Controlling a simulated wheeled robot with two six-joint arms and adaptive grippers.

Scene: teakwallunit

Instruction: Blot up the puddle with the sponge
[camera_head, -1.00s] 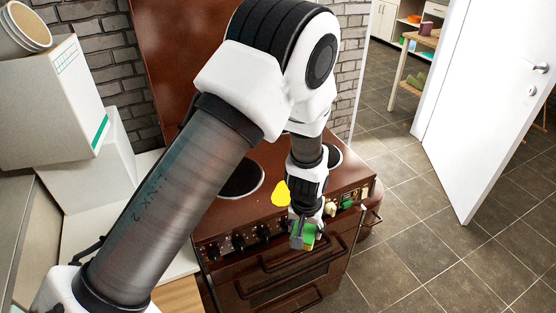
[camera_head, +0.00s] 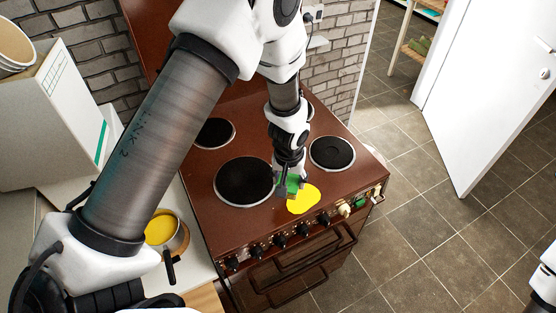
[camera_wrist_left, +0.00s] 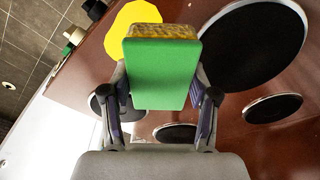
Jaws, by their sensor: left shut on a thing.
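The yellow puddle (camera_head: 303,199) lies on the brown stove top near its front edge, between two burners. My left gripper (camera_head: 287,188) is shut on the sponge (camera_head: 293,184), just behind and left of the puddle in the head view. In the left wrist view the sponge (camera_wrist_left: 161,75) shows a green face and a tan, rough end between the fingers. The puddle (camera_wrist_left: 131,28) shows beyond it, partly hidden by the sponge. I cannot tell whether the sponge touches the stove top. At the right edge of the head view a white part of my right arm shows, without its gripper.
The stove (camera_head: 215,165) has several black burners and a row of front knobs. A pot with yellow contents (camera_head: 160,229) stands on the counter to the left. White boxes (camera_head: 50,120) stand behind it. A white door (camera_head: 480,90) stands open at right over clear tiled floor.

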